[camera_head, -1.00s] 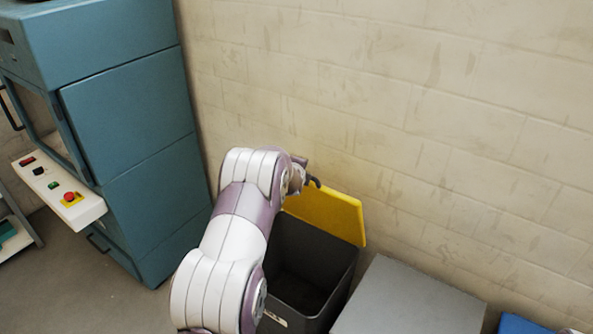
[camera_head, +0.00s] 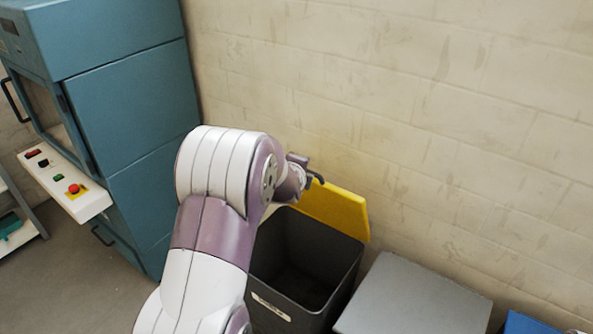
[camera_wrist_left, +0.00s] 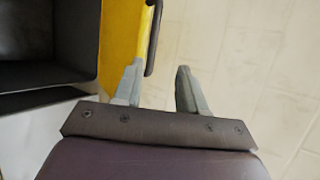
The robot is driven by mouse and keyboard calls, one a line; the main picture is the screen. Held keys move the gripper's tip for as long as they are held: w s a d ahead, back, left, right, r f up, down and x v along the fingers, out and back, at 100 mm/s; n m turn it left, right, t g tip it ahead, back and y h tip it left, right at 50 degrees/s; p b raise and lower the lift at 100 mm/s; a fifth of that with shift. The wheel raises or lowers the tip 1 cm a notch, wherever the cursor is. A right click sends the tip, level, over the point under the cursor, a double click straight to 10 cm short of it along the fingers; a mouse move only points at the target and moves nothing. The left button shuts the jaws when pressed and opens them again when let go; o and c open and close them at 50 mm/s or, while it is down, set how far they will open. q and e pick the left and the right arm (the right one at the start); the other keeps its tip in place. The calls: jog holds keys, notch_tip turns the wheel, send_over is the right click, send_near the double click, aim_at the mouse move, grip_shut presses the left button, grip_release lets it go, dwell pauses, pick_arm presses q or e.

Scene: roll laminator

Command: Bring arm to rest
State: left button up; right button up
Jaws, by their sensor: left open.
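My left arm comes in from below in the head view, and its gripper (camera_head: 312,178) is at the far end, mostly hidden by the wrist. It is beside the raised yellow lid (camera_head: 337,212) of a dark grey bin (camera_head: 318,236). In the left wrist view the gripper (camera_wrist_left: 158,85) has its two fingers apart with nothing held between them. The yellow lid (camera_wrist_left: 118,42) and a dark handle bar (camera_wrist_left: 153,40) on its edge show just past the left finger. I cannot tell whether the finger touches the lid. My right gripper does not show.
A teal machine (camera_head: 130,95) with a white control panel (camera_head: 66,186) stands at the left. A grey box (camera_head: 415,300) is right of the bin, and a blue item (camera_head: 528,324) lies farther right. A pale block wall (camera_head: 430,120) is close behind the bin.

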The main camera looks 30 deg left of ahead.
pick_arm(q)
jog(key=shift+a, duration=0.1)
jog(key=s+d+f+n+g+h, duration=0.3)
jog(key=s+d+f+n+g, duration=0.3)
jog(key=s+n, duration=0.45)
jog(key=s+d+r+n+g+h+p, duration=0.1)
jog(key=s+d+n, duration=0.4)
jog(key=s+d, duration=0.7)
jog(key=s+g+p, duration=0.1)
jog(key=s+g, duration=0.1)
jog(key=s, duration=0.1)
jog(key=shift+s+n+g, duration=0.2)
jog(key=shift+n+g, duration=0.1)
jog(key=shift+n, duration=0.05)
jog(key=shift+r, duration=0.1)
